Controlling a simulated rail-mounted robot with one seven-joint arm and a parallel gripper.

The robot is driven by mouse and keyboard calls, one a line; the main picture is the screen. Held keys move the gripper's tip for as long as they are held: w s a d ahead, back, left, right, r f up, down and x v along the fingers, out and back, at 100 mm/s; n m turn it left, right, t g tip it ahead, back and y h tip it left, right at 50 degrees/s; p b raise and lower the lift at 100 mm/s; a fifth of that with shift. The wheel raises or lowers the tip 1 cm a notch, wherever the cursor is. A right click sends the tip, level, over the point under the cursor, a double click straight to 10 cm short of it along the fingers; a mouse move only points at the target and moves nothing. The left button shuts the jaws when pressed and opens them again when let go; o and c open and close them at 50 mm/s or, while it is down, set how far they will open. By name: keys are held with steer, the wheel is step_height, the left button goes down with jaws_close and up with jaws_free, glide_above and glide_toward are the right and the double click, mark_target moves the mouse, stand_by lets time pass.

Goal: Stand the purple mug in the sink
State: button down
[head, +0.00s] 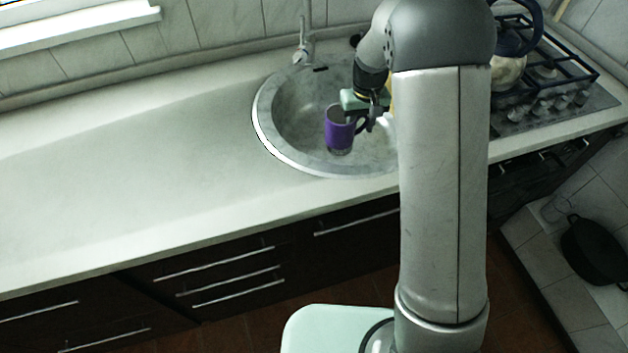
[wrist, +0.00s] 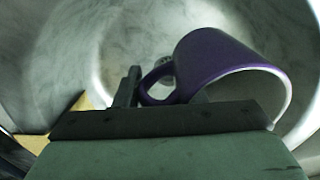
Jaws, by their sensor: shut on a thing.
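The purple mug (head: 339,133) is in my gripper (head: 371,119), over the round sink (head: 262,117) in the head view. The mug looks roughly upright there, and its handle points right toward my gripper. In the wrist view the purple mug (wrist: 214,60) shows its pale rim and inside at the right, with its handle between the dark fingers of my gripper (wrist: 160,92). The sink bowl (wrist: 50,60) and its drain lie beyond it. Whether the mug's base touches the sink floor cannot be told.
A faucet (head: 303,45) stands at the back edge of the sink. A stove (head: 560,88) with a kettle (head: 507,72) is at the right. The counter (head: 130,165) left of the sink is clear. A yellow thing (wrist: 84,104) shows beside my gripper in the wrist view.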

steer(key=shift+n, duration=0.7)
steer(key=a+f+b, duration=0.1)
steer(key=a+f, duration=0.1)
steer(key=w+a+f+b, duration=0.1)
steer(key=b, duration=0.1)
steer(key=shift+w+a+f, duration=0.15)
steer(key=shift+a+f, duration=0.2)
steer(key=shift+f, duration=0.05)
steer(key=shift+a+f, duration=0.15)
steer(key=shift+f, duration=0.1)
step_height(320, 180, down, 10)
steer(key=shift+r, duration=0.25)
steer(key=shift+f, duration=0.2)
steer(key=c, duration=0.9)
jaws_free()
